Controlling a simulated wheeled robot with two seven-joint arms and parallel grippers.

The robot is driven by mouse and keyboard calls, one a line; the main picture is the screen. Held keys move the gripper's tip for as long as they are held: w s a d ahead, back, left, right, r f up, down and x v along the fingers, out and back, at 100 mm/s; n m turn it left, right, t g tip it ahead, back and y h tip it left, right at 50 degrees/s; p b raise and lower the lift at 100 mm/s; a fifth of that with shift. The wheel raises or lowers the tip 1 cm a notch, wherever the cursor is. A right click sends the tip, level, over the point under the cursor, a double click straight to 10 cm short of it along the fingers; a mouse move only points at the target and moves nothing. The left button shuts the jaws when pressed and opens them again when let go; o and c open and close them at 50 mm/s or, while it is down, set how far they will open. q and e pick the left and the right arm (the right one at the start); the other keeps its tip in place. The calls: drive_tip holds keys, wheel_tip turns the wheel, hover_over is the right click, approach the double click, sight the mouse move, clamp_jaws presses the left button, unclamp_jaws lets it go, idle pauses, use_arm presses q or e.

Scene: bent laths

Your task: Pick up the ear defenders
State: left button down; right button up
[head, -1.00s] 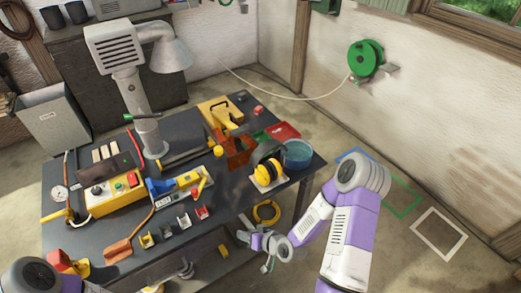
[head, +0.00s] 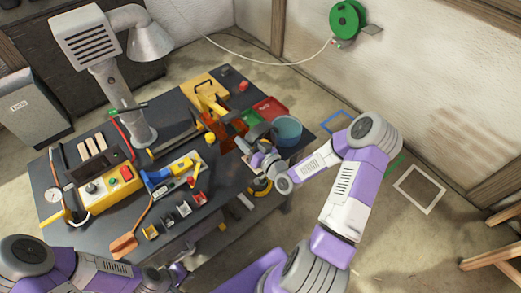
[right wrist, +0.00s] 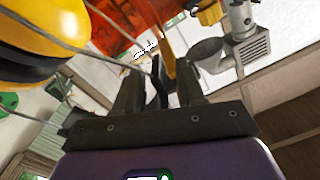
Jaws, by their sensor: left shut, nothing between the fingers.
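The ear defenders (head: 263,131) are on the right part of the dark bench, mostly hidden behind my right gripper in the head view. In the right wrist view a yellow ear cup with a black cushion (right wrist: 45,42) fills the upper left, and thin wires run from it towards the fingers. My right gripper (head: 243,145) is at the ear defenders. Its fingers (right wrist: 160,90) stand apart, with a dark strip, seemingly the headband, between them; I see no clear contact. My left gripper (head: 180,272) is shut and empty, low in front of the bench.
A blue-grey bucket (head: 287,130) stands close behind the ear defenders, beside red (head: 270,108) and green trays. A yellow coil (head: 259,187) is below the bench edge. A fume hood (head: 92,38), a yellow control box (head: 105,190) and several small holders crowd the bench's left and front.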

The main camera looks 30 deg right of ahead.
drive_tip(key=shift+w+a, duration=0.1)
drive_tip(key=shift+w, duration=0.45)
clamp_jaws()
idle(1.0)
